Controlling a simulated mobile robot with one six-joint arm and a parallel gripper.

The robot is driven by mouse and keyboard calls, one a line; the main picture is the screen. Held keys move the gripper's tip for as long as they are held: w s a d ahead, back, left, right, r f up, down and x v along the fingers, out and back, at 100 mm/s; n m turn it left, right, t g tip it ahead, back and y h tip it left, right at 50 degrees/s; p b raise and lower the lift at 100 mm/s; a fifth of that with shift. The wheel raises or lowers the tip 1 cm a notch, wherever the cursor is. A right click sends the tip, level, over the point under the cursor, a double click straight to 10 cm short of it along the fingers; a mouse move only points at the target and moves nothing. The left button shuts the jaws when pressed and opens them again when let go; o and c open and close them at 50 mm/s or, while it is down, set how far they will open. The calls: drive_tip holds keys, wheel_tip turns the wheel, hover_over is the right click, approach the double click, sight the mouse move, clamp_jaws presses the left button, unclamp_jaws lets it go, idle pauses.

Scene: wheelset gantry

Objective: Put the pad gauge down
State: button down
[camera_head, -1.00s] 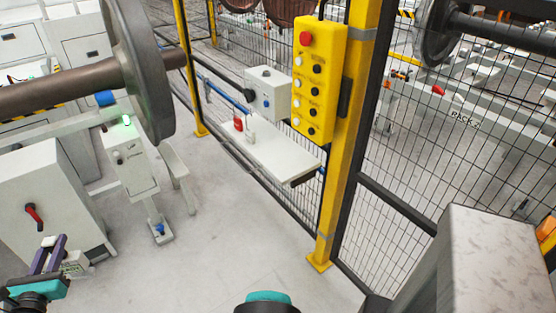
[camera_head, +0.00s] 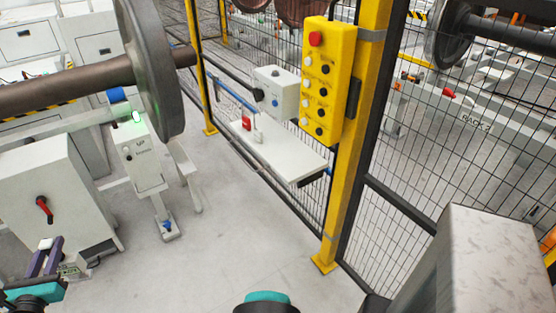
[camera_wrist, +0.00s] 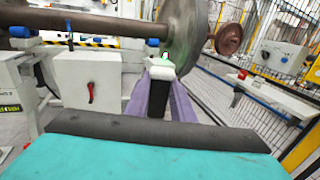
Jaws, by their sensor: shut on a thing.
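My gripper (camera_head: 47,248) is at the lower left of the head view, its purple fingers pointing up and away. In the wrist view my gripper (camera_wrist: 162,82) is shut on a small pale block, which I take to be the pad gauge (camera_wrist: 160,68). The pad gauge also shows in the head view as a small white piece (camera_head: 45,243) at the fingertips. It is held in the air, in front of the grey-white cabinet with a red handle (camera_head: 43,208). The fingers and the wrist hide its lower part.
A white shelf (camera_head: 290,155) with a red and a white tag hangs on the mesh fence. A yellow button box (camera_head: 321,85) is on the yellow post (camera_head: 345,190). A wheelset (camera_head: 152,70) stands at left, beside a post with a green lamp (camera_head: 137,116). The floor between is clear.

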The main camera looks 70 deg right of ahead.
drive_tip(key=shift+d, duration=0.65)
drive_tip(key=s+d+r+m+g+h+b, duration=0.1)
drive_tip(key=s+d+m+g+h+b, duration=0.25)
drive_tip(key=d, duration=1.55)
drive_tip(key=s+d+m+g+h+b, duration=0.1)
drive_tip(key=s+d+m+g+b, duration=0.45)
drive_tip(key=d, duration=1.25)
drive_tip(key=s+d+r+m+g+y+b, duration=0.1)
drive_tip(key=s+d+g, duration=0.5)
drive_tip(key=s+d, duration=0.6)
drive_tip(key=s+d+r+m+g+y+b, duration=0.1)
drive_tip(key=s+d+m+g, duration=0.3)
drive_tip(key=s+d, duration=0.9)
drive_tip(key=s+g+y, duration=0.1)
drive_tip(key=s+g, duration=0.1)
drive_tip(key=s, duration=0.1)
drive_tip(key=shift+d+r, duration=0.25)
drive_tip(key=shift+d, duration=0.05)
drive_tip(key=shift+d+y, duration=0.15)
drive_tip(key=shift+y, duration=0.1)
drive_tip(key=d+f+p, duration=0.1)
drive_tip(key=d, duration=1.3)
drive_tip(key=shift+w+d+f, duration=0.2)
drive_tip(key=shift+w, duration=0.15)
drive_tip(key=shift+d, duration=0.1)
